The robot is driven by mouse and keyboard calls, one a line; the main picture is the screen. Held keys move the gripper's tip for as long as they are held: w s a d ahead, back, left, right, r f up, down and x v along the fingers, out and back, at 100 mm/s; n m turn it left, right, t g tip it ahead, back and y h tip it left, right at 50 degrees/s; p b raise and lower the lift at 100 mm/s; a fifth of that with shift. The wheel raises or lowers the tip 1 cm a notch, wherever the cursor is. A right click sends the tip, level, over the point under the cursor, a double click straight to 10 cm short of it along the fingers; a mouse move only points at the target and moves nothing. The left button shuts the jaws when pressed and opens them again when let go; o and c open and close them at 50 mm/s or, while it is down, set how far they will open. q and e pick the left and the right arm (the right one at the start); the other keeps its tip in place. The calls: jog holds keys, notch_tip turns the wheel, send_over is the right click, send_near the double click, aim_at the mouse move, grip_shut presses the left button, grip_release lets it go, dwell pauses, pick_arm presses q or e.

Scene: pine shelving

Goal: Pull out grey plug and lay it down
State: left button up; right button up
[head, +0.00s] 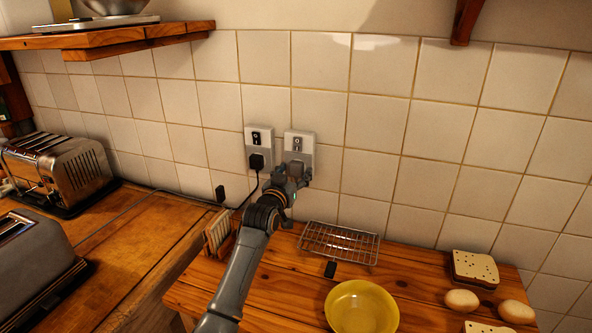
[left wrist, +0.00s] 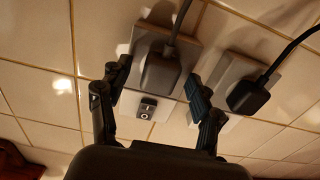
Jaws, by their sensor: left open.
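The grey plug (head: 296,168) sits in the right-hand wall socket (head: 304,143), partly hidden behind my left gripper (head: 292,181). In the left wrist view the grey plug (left wrist: 160,73) shows between the two fingers of my left gripper (left wrist: 158,82), with a gap on both sides. The fingers are open and reach towards the wall. A black plug (head: 256,162) is in the left-hand socket (head: 258,138); it also shows in the left wrist view (left wrist: 247,96), just outside the fingers. My right gripper is in neither view.
A wire rack (head: 339,243), a yellow bowl (head: 361,308), bread (head: 475,268) and eggs (head: 462,300) are on the wooden worktop. A slatted holder (head: 217,232) stands by my left arm. Toasters (head: 60,170) are at left. A shelf (head: 110,38) hangs above. Bare wood lies right of the rack.

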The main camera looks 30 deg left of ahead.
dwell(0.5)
pick_arm(q)
grip_shut()
jog(key=shift+s+p, duration=0.2)
jog(key=shift+p, duration=0.35)
jog(key=shift+s+d+r+p, duration=0.1)
jog(key=shift+s+p, duration=0.1)
jog(key=shift+s, duration=0.15)
jog(key=shift+s+d+p, duration=0.1)
jog(key=shift+s+p, duration=0.05)
jog(key=shift+s, duration=0.15)
jog(key=shift+p+v, duration=1.35)
jog(key=shift+v, duration=0.75)
